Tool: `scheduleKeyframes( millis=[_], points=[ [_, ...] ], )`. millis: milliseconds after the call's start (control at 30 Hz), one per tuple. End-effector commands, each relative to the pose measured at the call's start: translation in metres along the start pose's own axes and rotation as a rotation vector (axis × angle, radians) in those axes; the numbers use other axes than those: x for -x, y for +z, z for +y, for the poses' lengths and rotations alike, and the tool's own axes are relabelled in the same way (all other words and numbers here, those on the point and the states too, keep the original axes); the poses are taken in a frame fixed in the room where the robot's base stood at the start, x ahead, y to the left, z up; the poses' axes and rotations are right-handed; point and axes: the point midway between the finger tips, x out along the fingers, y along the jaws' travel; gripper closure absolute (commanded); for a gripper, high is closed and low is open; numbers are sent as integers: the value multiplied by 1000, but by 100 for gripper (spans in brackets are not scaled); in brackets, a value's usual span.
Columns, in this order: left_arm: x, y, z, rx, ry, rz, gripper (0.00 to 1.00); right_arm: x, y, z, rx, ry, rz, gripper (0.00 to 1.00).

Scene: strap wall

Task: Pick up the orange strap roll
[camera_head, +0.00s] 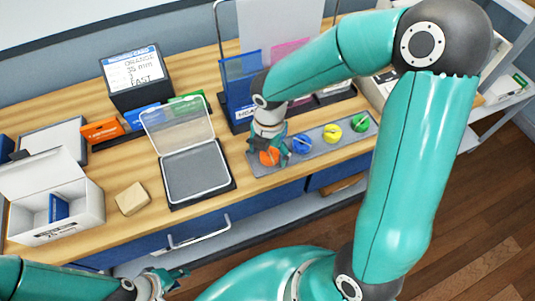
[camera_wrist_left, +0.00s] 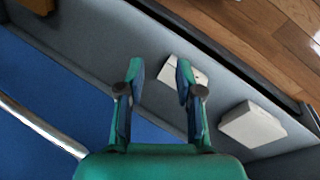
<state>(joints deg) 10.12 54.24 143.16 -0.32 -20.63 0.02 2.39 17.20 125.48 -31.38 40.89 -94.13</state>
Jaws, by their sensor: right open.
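The orange strap roll (camera_head: 269,157) sits at the left end of a grey strip (camera_head: 318,140) on the wooden bench. My right gripper (camera_head: 271,150) reaches down over it from above, open, with its fingers close around the roll; whether they touch it I cannot tell. The gripper hides part of the roll. My left gripper (camera_head: 172,279) is low in front of the bench, far from the roll. The left wrist view shows its two fingers (camera_wrist_left: 158,82) spread apart with nothing between them.
Blue (camera_head: 302,144), yellow (camera_head: 332,133) and green (camera_head: 361,123) rolls sit in a row to the right. A clear-lidded case (camera_head: 210,192), a wooden block (camera_head: 132,198) and an open white box (camera_head: 83,222) stand to the left. A black sign (camera_head: 136,77) stands behind.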

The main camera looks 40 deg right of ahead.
Motion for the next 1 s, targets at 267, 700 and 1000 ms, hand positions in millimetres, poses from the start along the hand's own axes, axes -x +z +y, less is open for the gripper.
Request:
scheduleKeyframes(
  millis=[267,700,1000],
  points=[
    [0,0,0,0,0,0,65,-1,0,0,0,0,0,30],
    [0,0,0,0,0,0,65,-2,0,0,1,1,0,81],
    [0,0,0,0,0,0,65,2,0,1,1,1,-1,81]
  ],
)
